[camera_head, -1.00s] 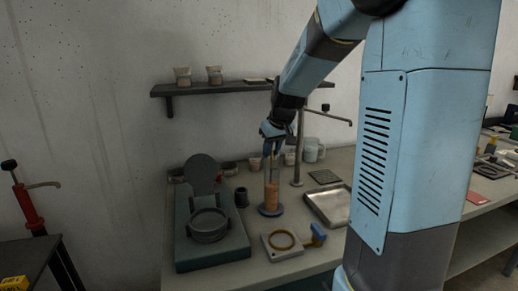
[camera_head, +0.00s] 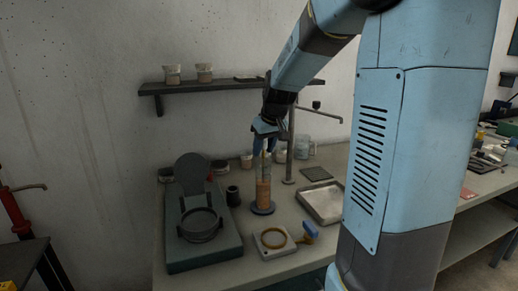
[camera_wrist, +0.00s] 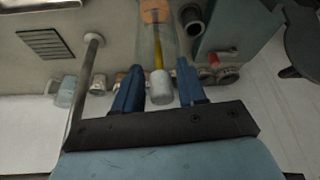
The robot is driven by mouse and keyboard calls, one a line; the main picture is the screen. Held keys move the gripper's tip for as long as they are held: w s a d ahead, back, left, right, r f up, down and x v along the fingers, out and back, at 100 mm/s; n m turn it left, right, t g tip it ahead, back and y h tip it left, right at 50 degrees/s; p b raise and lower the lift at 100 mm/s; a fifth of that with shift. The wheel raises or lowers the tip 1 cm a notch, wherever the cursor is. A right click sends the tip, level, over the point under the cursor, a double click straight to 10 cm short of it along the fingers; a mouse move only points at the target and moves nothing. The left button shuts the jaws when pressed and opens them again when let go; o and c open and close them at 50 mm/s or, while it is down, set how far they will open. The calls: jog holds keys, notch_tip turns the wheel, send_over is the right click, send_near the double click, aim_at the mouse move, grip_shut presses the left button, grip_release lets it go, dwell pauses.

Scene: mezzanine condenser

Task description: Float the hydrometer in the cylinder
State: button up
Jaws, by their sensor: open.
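The cylinder (camera_head: 263,192) stands upright on a round base on the bench, with orange liquid in its lower part. In the wrist view, the clear cylinder (camera_wrist: 155,14) also shows its orange contents. The hydrometer (camera_wrist: 160,88) has a pale grey-white end nearest me and a yellow stem running toward the liquid. It appears to be in the cylinder; how deep it sits is unclear. My gripper (camera_wrist: 158,85) is open, with one blue finger on each side of the pale end and gaps visible. In the head view, my gripper (camera_head: 265,150) is above the cylinder.
A green-grey device with a round ring (camera_head: 200,224) stands left of the cylinder, with a dark cup (camera_head: 233,196) between. A stand rod (camera_head: 290,150) rises just behind right. A metal tray (camera_head: 322,202) and a block with a brass ring (camera_head: 272,241) lie nearby.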

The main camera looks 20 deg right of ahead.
jog(key=a+v, duration=0.1)
jog(key=v, duration=1.1)
jog(key=shift+d+r, duration=0.45)
jog(key=s+a+f+m, duration=0.1)
jog(key=s+a+f, duration=0.1)
jog(key=s, duration=0.9)
jog(key=s+a+f+m+t+h, duration=0.1)
jog(key=s+a+f, duration=0.2)
jog(key=s, duration=0.9)
jog(key=shift+s+f, duration=0.2)
jog(key=shift+f, duration=0.55)
